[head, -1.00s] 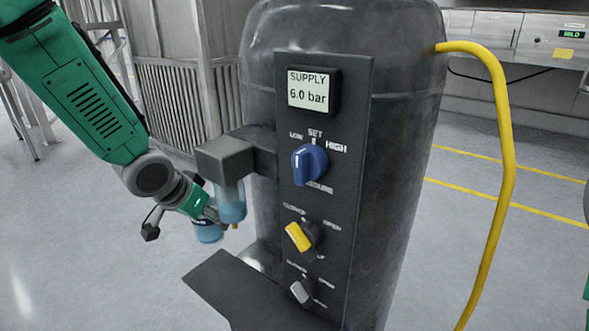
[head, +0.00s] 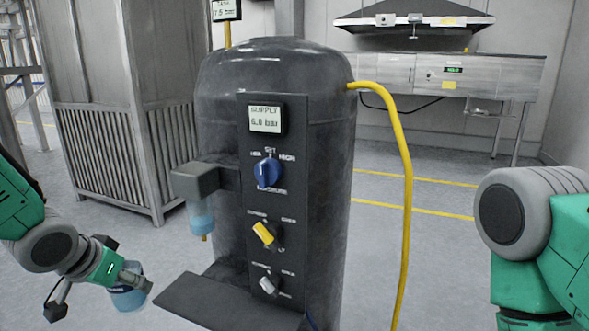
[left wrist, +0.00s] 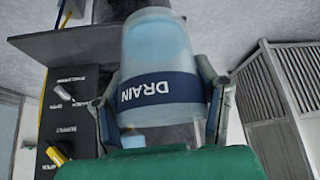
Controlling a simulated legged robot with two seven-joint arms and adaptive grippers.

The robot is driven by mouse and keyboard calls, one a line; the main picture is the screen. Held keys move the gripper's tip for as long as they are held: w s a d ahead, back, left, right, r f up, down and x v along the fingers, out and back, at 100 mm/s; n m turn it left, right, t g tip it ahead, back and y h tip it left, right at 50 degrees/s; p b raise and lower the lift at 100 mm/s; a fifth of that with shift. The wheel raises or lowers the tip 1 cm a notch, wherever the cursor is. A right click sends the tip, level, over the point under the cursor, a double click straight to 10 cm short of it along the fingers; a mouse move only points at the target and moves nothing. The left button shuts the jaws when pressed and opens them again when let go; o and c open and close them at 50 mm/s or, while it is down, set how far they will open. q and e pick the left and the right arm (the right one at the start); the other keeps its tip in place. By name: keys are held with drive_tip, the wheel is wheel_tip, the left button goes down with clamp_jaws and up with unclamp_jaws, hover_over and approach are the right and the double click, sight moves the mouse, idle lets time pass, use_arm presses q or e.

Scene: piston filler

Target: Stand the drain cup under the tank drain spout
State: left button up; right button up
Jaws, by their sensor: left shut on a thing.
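My left gripper (head: 134,281) is shut on the drain cup (head: 127,297), a clear cup with blue in it, at the lower left of the head view. In the left wrist view the cup (left wrist: 158,45) sits between the two fingers, and its dark blue band reads DRAIN upside down. The cup is in the air, left of the tank (head: 215,100) and its black shelf plate (head: 215,302). A blue bowl (head: 201,216) hangs from a grey block on the tank's left side, with a small brass tip (head: 205,238) below it. My right gripper is out of view.
The tank's front panel (head: 272,185) carries a supply display reading 6.0 bar and blue, yellow and grey knobs. A yellow hose (head: 407,190) runs down the tank's right. A grey slatted cabinet (head: 110,110) stands behind on the left. Open floor lies left of the shelf.

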use_arm(q)
drive_tip(key=shift+s+d, duration=0.15)
drive_tip(key=shift+s, duration=0.35)
drive_tip(key=shift+d+f, duration=0.15)
drive_tip(key=shift+f, duration=0.15)
drive_tip(key=s+d+f+n+y, duration=0.1)
drive_tip(key=s+d+f+n, duration=0.1)
drive_tip(key=s+d, duration=0.4)
drive_tip(key=shift+s+d+f, duration=0.3)
drive_tip(key=shift+s+f, duration=0.4)
drive_tip(key=shift+s, duration=0.2)
